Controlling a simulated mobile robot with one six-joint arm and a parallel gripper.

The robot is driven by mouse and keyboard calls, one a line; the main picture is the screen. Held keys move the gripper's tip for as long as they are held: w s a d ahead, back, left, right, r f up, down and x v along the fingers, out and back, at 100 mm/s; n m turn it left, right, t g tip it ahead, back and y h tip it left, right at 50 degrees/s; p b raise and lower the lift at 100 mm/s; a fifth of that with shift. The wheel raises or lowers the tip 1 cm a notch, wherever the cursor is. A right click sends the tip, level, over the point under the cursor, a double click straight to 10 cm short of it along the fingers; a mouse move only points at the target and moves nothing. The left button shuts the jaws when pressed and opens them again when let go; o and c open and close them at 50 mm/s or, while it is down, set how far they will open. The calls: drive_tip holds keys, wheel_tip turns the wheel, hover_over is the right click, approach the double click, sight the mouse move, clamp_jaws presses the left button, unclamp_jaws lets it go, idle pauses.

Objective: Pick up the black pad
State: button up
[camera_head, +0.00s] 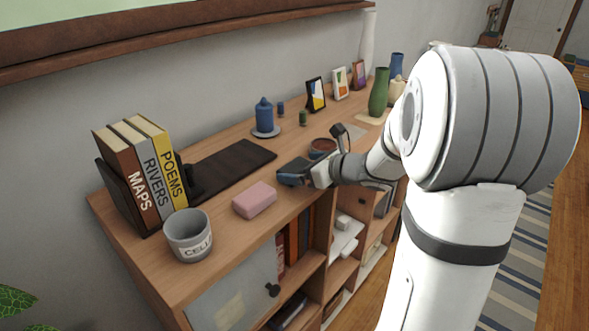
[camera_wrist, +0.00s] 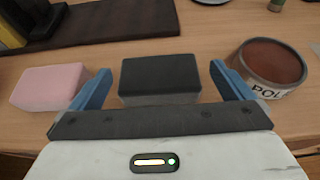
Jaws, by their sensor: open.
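The black pad (camera_wrist: 160,77) is a small dark block with a lighter grey lower part. In the wrist view it lies on the wooden top between the two blue fingers of my gripper (camera_wrist: 168,90). The fingers are open, one on each side of it, with a gap to each. In the head view my gripper (camera_head: 297,175) is low over the cabinet top near its front edge. There the pad is mostly hidden by the gripper, and I cannot tell whether the two touch.
A pink block (camera_head: 254,199) lies to the left and a round brown-filled bowl (camera_wrist: 272,66) to the right. A dark mat (camera_head: 235,165) lies behind. A grey cup (camera_head: 188,235) and books (camera_head: 140,175) stand at the left end. Vases and frames stand farther right.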

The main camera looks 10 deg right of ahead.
sight(296, 167)
drive_tip(key=p+x, duration=0.1)
drive_tip(key=x, duration=0.3)
drive_tip(key=shift+w+a+f+p, duration=0.15)
drive_tip(key=shift+a+p, duration=0.1)
drive_tip(key=shift+p, duration=0.15)
drive_tip(key=shift+c, duration=0.3)
drive_tip(key=c, duration=0.8)
wheel_tip(296, 167, up, 10)
drive_tip(key=shift+b, duration=0.7)
